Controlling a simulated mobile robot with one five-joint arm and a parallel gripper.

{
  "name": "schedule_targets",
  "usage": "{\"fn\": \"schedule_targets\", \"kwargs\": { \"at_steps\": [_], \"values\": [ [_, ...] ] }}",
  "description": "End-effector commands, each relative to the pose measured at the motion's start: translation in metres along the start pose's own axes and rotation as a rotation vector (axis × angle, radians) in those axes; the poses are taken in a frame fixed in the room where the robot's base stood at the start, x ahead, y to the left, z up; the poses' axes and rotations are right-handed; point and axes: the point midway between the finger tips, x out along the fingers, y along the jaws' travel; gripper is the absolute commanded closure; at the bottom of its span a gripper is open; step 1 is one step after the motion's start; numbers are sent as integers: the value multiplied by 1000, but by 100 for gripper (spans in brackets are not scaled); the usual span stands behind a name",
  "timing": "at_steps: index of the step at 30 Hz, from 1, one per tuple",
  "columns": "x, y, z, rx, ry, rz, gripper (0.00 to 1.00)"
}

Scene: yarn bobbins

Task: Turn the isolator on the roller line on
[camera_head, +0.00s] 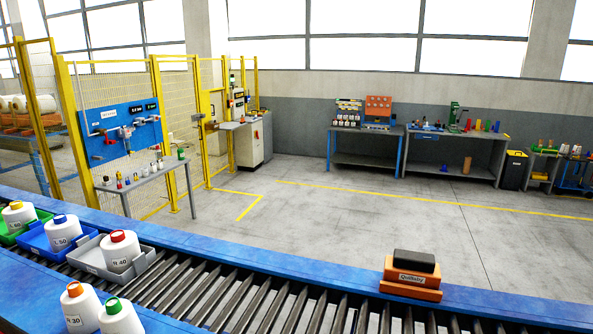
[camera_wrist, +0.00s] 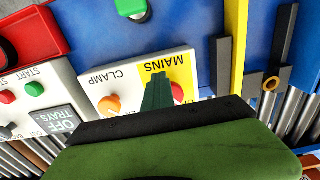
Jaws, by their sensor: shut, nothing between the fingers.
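The isolator is the red part (camera_wrist: 177,91) on the yellow field marked MAINS in the wrist view. The field is on a white panel (camera_wrist: 100,90) on the blue side of the roller line, and its lettering is upside down in the picture. My gripper (camera_wrist: 158,86) is shut and empty, with its dark green fingers in front of the MAINS field, just left of the red part. They hide part of the isolator, so its handle position is unclear. I cannot tell whether they touch it. Neither gripper nor isolator shows in the head view.
An orange CLAMP knob (camera_wrist: 110,104) sits beside MAINS. Left are a green START button (camera_wrist: 34,89), a red button (camera_wrist: 7,96) and an OFF TRAYS sign (camera_wrist: 60,122). A yellow strip (camera_wrist: 236,45) stands right. An orange box (camera_head: 405,293) and bobbin trays are on the line (camera_head: 500,309).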

Motion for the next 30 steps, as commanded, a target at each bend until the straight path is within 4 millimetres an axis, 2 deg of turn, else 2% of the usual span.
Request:
{"fn": "schedule_targets", "kwargs": {
  "at_steps": [18,30],
  "values": [
    [0,-20,-2,-3,5,-4,100],
    [0,-23,-4,-1,5,-3,100]
  ]
}}
